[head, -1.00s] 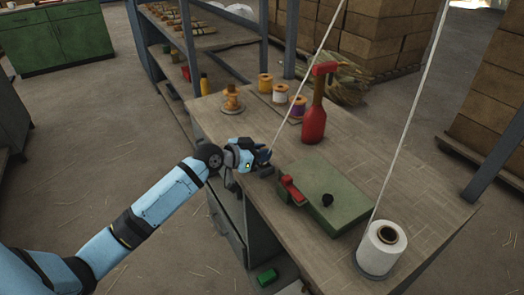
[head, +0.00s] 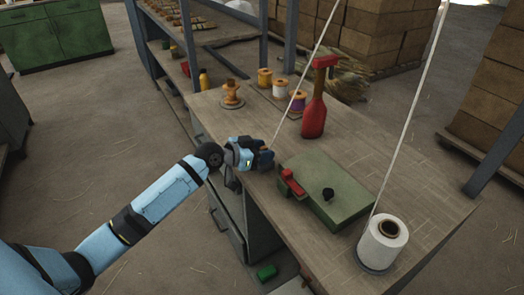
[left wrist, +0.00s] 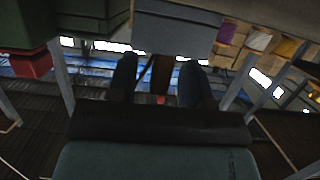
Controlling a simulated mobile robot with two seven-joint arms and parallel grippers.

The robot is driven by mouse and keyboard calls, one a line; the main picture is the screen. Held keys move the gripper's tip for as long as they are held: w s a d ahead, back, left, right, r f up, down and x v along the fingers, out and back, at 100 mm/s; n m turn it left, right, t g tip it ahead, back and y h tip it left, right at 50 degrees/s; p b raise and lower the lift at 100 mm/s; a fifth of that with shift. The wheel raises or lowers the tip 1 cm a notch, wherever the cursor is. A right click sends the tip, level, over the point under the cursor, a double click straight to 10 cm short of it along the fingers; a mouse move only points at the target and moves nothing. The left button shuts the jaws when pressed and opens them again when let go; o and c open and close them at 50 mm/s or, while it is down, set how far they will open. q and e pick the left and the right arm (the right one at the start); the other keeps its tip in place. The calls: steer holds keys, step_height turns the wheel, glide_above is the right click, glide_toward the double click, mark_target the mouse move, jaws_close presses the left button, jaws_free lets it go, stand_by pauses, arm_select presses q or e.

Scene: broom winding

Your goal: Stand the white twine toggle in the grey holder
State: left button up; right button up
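The toggle is seen as a small brown upright piece (left wrist: 161,75) between my left gripper's fingers in the left wrist view, where its end meets a grey block (left wrist: 178,28). That block looks like the grey holder; in the head view the gripper hides it. White twine (head: 298,92) slants down to the gripper. My left gripper (head: 266,158) is at the bench's near left edge. In the wrist view its two dark fingers stand apart, with gaps on both sides of the toggle. Whether the toggle is fully seated is unclear. My right gripper is not in view.
On the bench (head: 405,190), a green box (head: 325,190) with a red handle (head: 292,183) stands close right of the gripper. A red bottle-shaped tool (head: 315,115), several thread spools (head: 281,88) and a white twine spool (head: 383,243) stand farther off.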

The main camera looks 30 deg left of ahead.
arm_select(q)
steer(key=v, duration=1.4)
steer(key=s+d+f+n+g+y, duration=0.1)
steer(key=s+d+f+n+y, duration=0.25)
steer(key=s+d+f, duration=1.55)
step_height(320, 180, up, 17)
steer(key=p, duration=2.4)
steer(key=shift+s+a+r+g+y+p, duration=0.15)
steer(key=shift+a+r+g+y+p, duration=0.05)
steer(key=shift+a+g+y+p, duration=0.2)
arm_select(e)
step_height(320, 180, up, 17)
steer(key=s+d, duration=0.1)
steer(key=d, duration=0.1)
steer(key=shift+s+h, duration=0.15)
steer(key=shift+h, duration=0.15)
arm_select(q)
steer(key=shift+m, duration=0.25)
